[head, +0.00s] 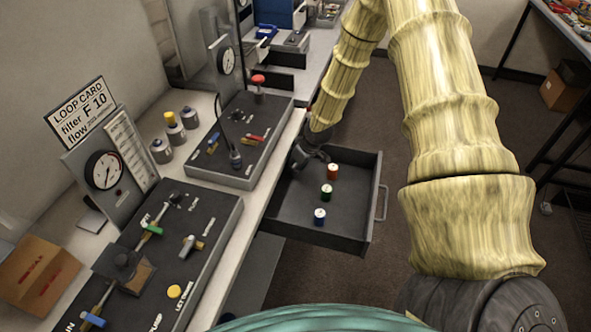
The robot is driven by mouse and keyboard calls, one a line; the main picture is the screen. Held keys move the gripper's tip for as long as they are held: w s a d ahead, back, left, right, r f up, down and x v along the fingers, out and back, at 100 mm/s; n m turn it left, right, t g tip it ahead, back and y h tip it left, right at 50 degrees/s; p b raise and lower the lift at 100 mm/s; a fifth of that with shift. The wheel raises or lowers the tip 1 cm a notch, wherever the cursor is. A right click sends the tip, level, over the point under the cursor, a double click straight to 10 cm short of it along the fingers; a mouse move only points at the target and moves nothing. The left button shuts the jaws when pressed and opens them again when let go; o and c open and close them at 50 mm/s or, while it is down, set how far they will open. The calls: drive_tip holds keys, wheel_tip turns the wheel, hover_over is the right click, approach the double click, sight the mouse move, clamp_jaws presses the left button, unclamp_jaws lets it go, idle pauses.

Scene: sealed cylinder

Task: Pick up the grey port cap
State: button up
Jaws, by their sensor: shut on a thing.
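My gripper (309,156) is at the left, far part of the open dark drawer (280,212), pointing down and in toward the bench side. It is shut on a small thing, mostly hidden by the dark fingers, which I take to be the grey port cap. I cannot make out its shape, or whether it touches the drawer floor.
The bench at left carries a dark panel with valves (190,215), a second panel (250,125), gauges, several small jars (175,131) and a cardboard box (38,280). The drawer handle (382,203) sticks out to the right. Open floor lies right of the drawer.

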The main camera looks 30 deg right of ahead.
drive_tip(key=s, duration=0.1)
drive_tip(key=s+b, duration=0.1)
drive_tip(key=s+d, duration=0.1)
drive_tip(key=s, duration=0.1)
drive_tip(key=shift+d+f, duration=0.1)
drive_tip(key=shift+f, duration=0.2)
wheel_tip(320, 180, up, 14)
drive_tip(key=b, duration=0.2)
drive_tip(key=shift+w, duration=0.2)
drive_tip(key=shift+r, duration=0.1)
